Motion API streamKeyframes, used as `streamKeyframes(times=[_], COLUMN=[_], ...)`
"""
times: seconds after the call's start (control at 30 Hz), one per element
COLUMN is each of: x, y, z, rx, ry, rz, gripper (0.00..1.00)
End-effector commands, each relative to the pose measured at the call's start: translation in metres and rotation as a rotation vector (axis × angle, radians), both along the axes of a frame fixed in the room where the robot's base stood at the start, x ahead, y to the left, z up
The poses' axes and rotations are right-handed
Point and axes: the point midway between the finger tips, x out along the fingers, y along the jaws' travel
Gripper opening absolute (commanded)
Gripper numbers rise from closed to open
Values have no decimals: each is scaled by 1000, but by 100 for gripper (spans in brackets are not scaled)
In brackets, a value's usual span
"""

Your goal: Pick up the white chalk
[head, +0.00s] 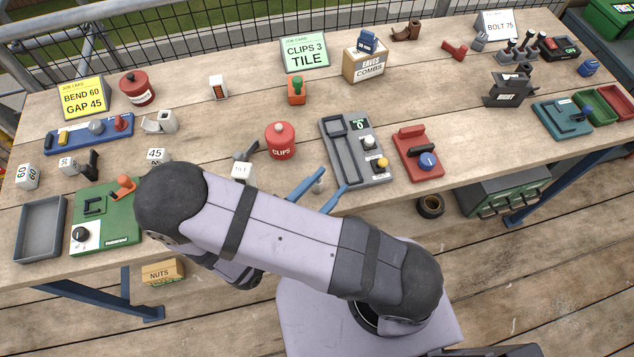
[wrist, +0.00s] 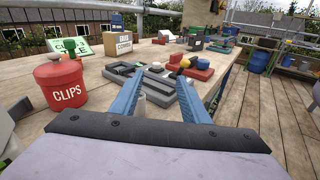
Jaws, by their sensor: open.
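My gripper (head: 334,178) has two blue fingers, which are apart, low over the front middle of the bench. It also shows in the wrist view (wrist: 161,79). A small pale piece (head: 318,187), which looks like the white chalk, stands between the fingers, nearer the left one. In the wrist view a pale shape (wrist: 140,104) shows just inside the left finger, partly hidden by it. I cannot tell whether the finger touches it. Nothing is clearly gripped.
A red CLIPS pot (head: 281,142) stands left of the fingers. A grey control tray (head: 345,155) lies just beyond them, and a red block tool (head: 417,152) to its right. A white TILE cube (head: 241,172) is close by my arm. The bench's front edge is near.

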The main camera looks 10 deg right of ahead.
Motion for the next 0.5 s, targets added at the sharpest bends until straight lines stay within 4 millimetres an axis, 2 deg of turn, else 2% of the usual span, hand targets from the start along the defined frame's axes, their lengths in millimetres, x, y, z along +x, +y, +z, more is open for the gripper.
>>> streamKeyframes(times=[0.1,0.2,0.33,0.5], x=[8,10,9,10], y=[24,35,36,36], z=[-6,-14,-25,-27], rx=[-75,-107,-105,-102], ry=[-1,-2,5,7], rz=[156,234,268,273], gripper=[42,42,42,42])
